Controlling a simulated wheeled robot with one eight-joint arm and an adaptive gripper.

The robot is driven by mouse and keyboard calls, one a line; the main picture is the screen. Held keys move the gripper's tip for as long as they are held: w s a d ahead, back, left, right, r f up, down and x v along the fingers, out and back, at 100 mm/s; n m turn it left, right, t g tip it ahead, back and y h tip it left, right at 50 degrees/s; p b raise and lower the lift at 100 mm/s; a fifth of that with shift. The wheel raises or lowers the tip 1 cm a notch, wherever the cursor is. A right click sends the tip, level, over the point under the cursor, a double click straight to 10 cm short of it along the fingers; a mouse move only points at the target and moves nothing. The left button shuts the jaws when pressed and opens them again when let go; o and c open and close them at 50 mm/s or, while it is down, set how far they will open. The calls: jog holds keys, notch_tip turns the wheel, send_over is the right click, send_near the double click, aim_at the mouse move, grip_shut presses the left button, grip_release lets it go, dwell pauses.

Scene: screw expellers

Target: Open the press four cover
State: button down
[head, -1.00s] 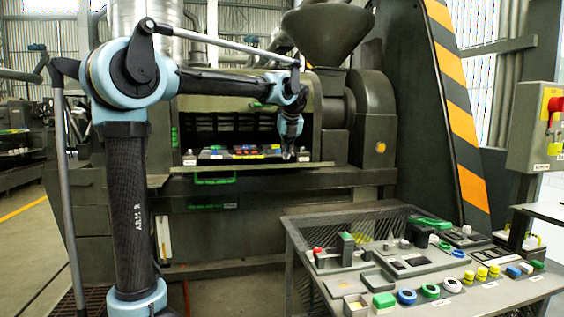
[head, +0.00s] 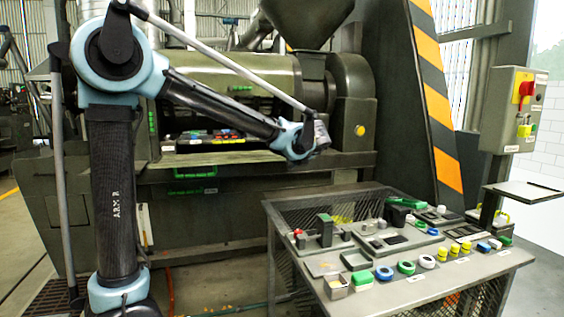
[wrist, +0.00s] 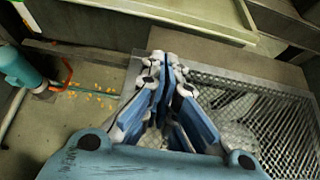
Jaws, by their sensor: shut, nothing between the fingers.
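The press (head: 342,98) fills the middle of the head view. Its curved olive front panel (head: 215,72), apparently the cover, has a green handle (head: 240,88) near its lower edge. A dark gap shows below the panel. Which press is number four cannot be read. My gripper (head: 323,138) is in front of the press's right part, right of and lower than the handle, and appears apart from it. In the wrist view, my gripper (wrist: 166,62) has its blue fingers together and empty, above the mesh-sided console and floor.
A console (head: 385,290) with coloured buttons stands in front of the press at right. A control box (head: 508,110) with a red switch is farther right. A shelf with coloured items (head: 215,137) lies below the panel. A striped post (head: 440,110) stands behind. Some floor is free at lower left.

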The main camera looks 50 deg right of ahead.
jog(key=x, duration=1)
jog(key=shift+w+d+r, duration=0.1)
jog(key=shift+w+r, duration=0.05)
jog(key=shift+r, duration=0.8)
jog(key=shift+w+d+r, duration=0.15)
jog(key=shift+r, duration=0.85)
